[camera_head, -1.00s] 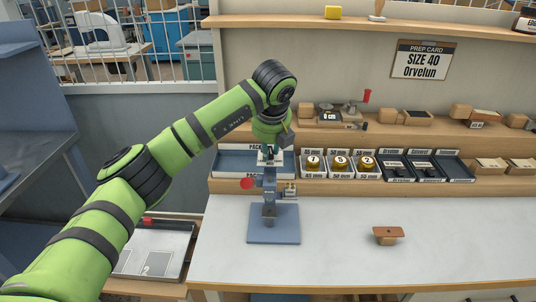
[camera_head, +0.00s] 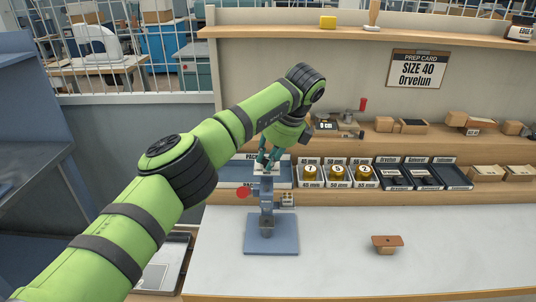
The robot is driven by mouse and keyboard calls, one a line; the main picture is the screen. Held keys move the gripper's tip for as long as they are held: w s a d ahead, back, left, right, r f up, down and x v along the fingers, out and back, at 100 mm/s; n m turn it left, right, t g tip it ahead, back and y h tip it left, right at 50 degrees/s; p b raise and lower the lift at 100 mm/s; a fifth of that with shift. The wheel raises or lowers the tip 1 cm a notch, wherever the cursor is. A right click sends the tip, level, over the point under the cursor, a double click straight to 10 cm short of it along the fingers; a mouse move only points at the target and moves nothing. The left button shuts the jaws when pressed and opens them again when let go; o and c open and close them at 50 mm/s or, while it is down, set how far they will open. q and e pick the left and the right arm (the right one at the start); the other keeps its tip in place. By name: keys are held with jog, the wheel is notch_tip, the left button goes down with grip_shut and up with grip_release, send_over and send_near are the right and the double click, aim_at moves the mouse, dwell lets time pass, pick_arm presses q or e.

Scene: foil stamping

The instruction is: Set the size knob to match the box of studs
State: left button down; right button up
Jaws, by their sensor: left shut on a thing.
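A small blue press (camera_head: 266,220) stands upright on the white bench, with a red ball on its left side and a small pale block (camera_head: 287,200) on its right. My left gripper (camera_head: 267,162) comes down over the press from above and is shut on a part at the top of it. The fingers and the arm hide most of that part, so I cannot tell whether it is the size knob. A prep card (camera_head: 417,70) on the back wall reads "SIZE 40 Orvelun". I cannot pick out the box of studs for certain. My right gripper is not in view.
Labelled bins (camera_head: 338,176) with gold pieces and dark trays (camera_head: 423,178) line the back of the bench. A device with a small display (camera_head: 335,125) and cardboard boxes (camera_head: 403,126) sit on the shelf.

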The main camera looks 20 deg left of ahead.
pick_arm(q)
jog(key=shift+n, duration=0.5)
jog(key=c, duration=1.4)
grip_release()
jog(key=shift+o, duration=0.2)
jog(key=w+v, duration=0.1)
jog(key=v, duration=0.6)
jog(key=shift+s+r, duration=0.25)
jog(key=shift+s, duration=0.15)
jog(key=shift+d, duration=0.2)
